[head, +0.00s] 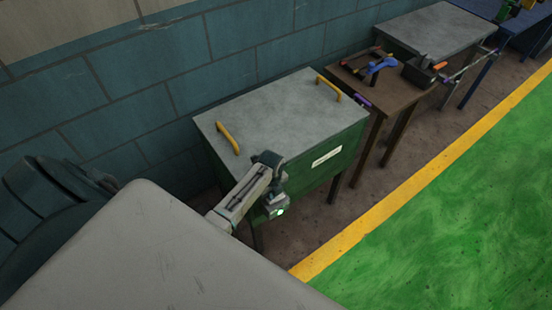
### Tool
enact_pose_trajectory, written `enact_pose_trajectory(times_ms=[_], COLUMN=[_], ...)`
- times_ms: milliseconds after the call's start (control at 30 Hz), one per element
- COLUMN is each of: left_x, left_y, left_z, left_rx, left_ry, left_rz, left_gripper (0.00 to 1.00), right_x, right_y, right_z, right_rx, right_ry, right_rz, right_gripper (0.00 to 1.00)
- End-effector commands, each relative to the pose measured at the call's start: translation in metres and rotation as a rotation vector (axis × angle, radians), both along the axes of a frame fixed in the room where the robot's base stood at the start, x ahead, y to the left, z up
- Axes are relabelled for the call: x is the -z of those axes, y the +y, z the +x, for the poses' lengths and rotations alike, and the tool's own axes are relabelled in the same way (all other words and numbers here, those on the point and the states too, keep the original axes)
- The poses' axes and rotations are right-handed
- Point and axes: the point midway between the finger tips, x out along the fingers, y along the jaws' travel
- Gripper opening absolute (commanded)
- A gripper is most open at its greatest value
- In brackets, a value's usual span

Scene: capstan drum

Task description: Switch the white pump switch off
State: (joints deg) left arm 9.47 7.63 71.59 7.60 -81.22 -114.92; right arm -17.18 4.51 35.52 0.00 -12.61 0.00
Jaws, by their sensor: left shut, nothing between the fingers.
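I cannot make out a white pump switch in the head view. My left gripper (276,207) is shut and empty. It is in front of the green cabinet (318,178), near the left part of its front face, at the end of my pale arm. I cannot tell whether it touches the cabinet. My gripper and arm hide part of the cabinet front. My right gripper is not in view.
The cabinet has a grey lid (285,107) with two yellow handles, and a white label (326,157) on its front. A brown table (385,97) with tools and a grey-topped table (440,30) stand beyond. A yellow line (400,200) borders open green floor (470,220).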

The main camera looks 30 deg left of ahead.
Motion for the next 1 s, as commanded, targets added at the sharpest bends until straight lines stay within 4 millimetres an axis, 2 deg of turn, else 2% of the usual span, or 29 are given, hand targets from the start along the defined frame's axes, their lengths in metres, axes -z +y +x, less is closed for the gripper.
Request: enact_pose_trajectory(times_ms=[767,1000], left_x=[0.012,0.006], left_y=[0.000,0.000], left_z=[0.000,0.000], left_rx=[0.000,0.000], left_ry=[-0.001,-0.001], left_rz=[0.000,0.000], left_gripper=[0.00,0.00], right_x=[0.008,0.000], right_y=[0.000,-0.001], right_z=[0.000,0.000], right_rx=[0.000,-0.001], right_ry=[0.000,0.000], right_rz=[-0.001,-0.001], right_gripper=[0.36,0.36])
